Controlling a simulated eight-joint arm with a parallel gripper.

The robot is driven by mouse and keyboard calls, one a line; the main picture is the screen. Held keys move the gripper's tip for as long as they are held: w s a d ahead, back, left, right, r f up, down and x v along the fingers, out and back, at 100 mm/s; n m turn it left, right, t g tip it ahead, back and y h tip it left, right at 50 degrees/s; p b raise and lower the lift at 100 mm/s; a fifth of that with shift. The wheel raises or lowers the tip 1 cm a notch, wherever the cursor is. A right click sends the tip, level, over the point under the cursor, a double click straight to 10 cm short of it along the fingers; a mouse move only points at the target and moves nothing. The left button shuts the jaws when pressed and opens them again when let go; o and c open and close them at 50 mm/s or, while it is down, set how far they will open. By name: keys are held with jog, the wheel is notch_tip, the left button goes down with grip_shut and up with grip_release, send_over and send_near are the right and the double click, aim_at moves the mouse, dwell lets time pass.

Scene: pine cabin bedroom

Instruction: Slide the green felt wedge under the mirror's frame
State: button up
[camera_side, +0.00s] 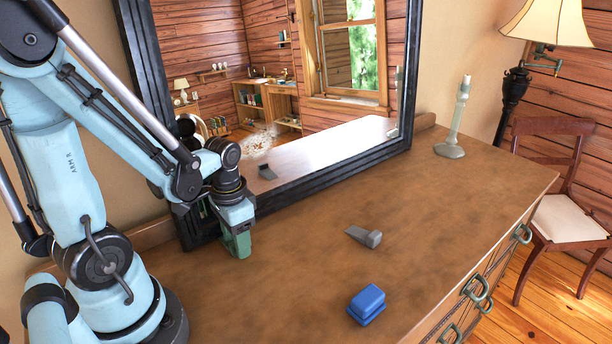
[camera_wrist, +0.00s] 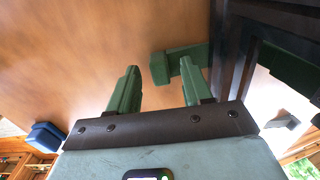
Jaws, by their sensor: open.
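My gripper (camera_side: 237,246) is low over the dresser top, beside the lower left part of the mirror's black frame (camera_side: 300,187). In the wrist view my gripper (camera_wrist: 158,80) has its two green fingers apart, with nothing between them. The green felt wedge (camera_wrist: 171,63) lies just beyond the fingertips. Its thick end is to the left and its other end points right, at the mirror's frame (camera_wrist: 226,45). The right finger overlaps part of it. I cannot tell whether its tip is under the frame. I cannot make the wedge out in the side view.
A grey wedge (camera_side: 364,236) and a blue block (camera_side: 367,304) lie on the dresser top (camera_side: 450,215); the blue block (camera_wrist: 45,136) is also in the wrist view. A pale candlestick (camera_side: 457,125) stands at the back right.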

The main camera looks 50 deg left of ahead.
jog(key=shift+r, duration=5.95)
jog(key=w+d+t, duration=0.6)
jog(key=d+t, duration=0.1)
jog(key=d, duration=0.1)
jog(key=shift+w+r, duration=0.25)
jog(key=shift+r, duration=0.1)
jog(key=shift+o, duration=0.2)
jog(key=shift+a, duration=0.1)
